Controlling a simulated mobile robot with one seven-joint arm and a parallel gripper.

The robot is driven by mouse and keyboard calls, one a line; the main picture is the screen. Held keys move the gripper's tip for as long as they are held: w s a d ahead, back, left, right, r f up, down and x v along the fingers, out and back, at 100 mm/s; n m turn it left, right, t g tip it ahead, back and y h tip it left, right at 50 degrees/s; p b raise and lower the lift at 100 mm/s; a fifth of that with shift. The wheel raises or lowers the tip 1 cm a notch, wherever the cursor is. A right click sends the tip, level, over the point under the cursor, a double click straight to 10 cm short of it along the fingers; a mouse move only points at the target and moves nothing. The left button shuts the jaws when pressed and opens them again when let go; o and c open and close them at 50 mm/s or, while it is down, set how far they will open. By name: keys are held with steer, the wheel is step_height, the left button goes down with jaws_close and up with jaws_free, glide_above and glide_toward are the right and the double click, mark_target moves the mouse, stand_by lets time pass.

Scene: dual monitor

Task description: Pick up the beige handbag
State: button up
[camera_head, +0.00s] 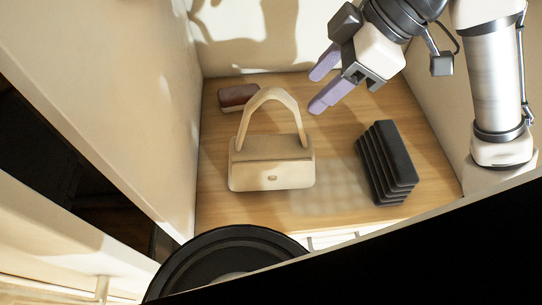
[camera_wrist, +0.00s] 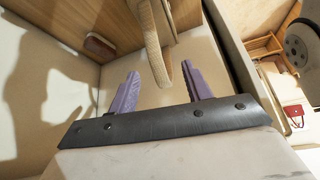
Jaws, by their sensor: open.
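The beige handbag (camera_head: 271,174) stands upright on a wooden surface in the head view, with its arched handle raised. My gripper (camera_head: 314,92) is open, its two purple fingers to the right of the top of the handle. In the wrist view, the handle (camera_wrist: 154,45) extends from the top edge toward the gap between the open fingers (camera_wrist: 160,70). I cannot tell whether the fingers touch it. Most of the bag's body is out of the wrist view.
A small dark red-brown block (camera_head: 238,96) lies behind the handbag; it also shows in the wrist view (camera_wrist: 99,47). A black ridged object (camera_head: 388,163) stands to the right. Pale walls enclose the wooden surface (camera_head: 340,130) at left, back and right.

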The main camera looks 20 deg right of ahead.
steer(key=shift+w+a, duration=0.3)
steer(key=shift+a, duration=0.35)
steer(key=shift+w+a, duration=0.25)
steer(key=shift+a, duration=0.4)
steer(key=shift+w+a+r+p, duration=0.1)
steer(key=shift+w+a+p, duration=0.15)
steer(key=shift+a+p, duration=0.25)
steer(key=shift+w+a+r+p, duration=0.1)
steer(key=shift+w+a+p, duration=0.15)
steer(key=shift+a, duration=0.35)
steer(key=shift+p+x, duration=0.35)
steer(key=shift+x, duration=1.45)
jaws_close()
